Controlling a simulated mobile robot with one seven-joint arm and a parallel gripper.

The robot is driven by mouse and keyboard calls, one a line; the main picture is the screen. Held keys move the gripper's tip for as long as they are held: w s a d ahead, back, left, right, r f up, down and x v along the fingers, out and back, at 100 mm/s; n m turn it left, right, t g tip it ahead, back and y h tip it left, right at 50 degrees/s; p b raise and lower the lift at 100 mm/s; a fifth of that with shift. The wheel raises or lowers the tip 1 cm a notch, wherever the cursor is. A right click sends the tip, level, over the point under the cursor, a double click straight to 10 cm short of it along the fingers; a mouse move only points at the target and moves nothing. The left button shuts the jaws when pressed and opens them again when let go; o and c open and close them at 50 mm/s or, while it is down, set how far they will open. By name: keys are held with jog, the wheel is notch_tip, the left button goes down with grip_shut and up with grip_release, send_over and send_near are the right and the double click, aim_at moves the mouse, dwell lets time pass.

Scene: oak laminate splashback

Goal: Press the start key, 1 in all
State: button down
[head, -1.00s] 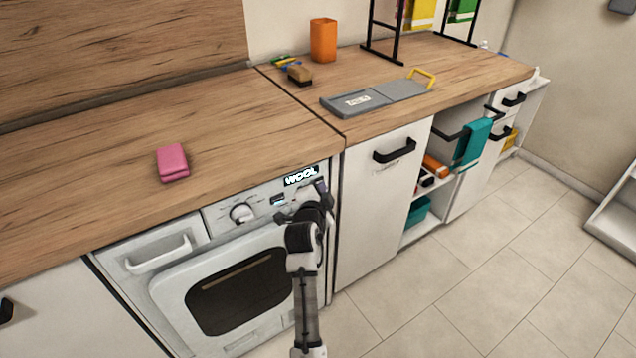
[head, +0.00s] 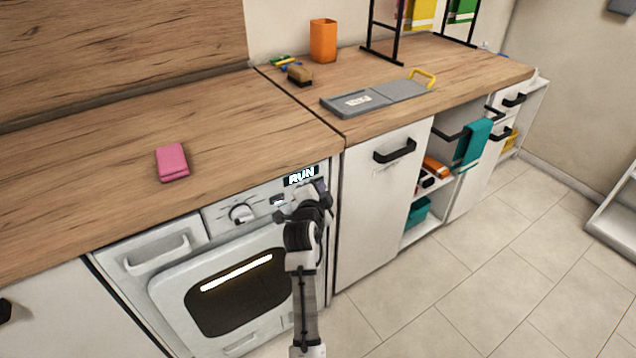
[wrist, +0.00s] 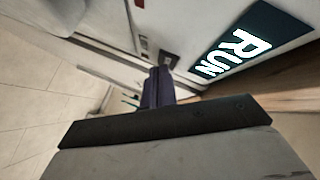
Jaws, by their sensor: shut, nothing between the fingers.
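The white washing machine (head: 160,262) stands under the counter. Its display (head: 301,176) reads RUN, and the same display (wrist: 240,50) is large in the wrist view. A strip of light glows in its dark door window (head: 235,300). My gripper (head: 323,187) is shut and empty at the right end of the control panel, just below the display. In the wrist view the dark fingertips (wrist: 158,82) are close beside a small grey key (wrist: 169,61). I cannot read its marking or tell whether the fingers touch it. My arm hides part of the panel's right side.
A round dial (head: 242,213) and a drawer handle (head: 160,254) are left of my gripper. A cupboard handle (head: 394,150) sticks out at right. The tiled floor is clear.

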jog(key=shift+s+d, duration=0.35)
jog(key=shift+s, duration=0.25)
jog(key=s+d, duration=0.1)
jog(key=s, duration=0.1)
jog(key=s+d+p, duration=0.1)
jog(key=s+d, duration=0.1)
dwell(0.3)
dwell(0.6)
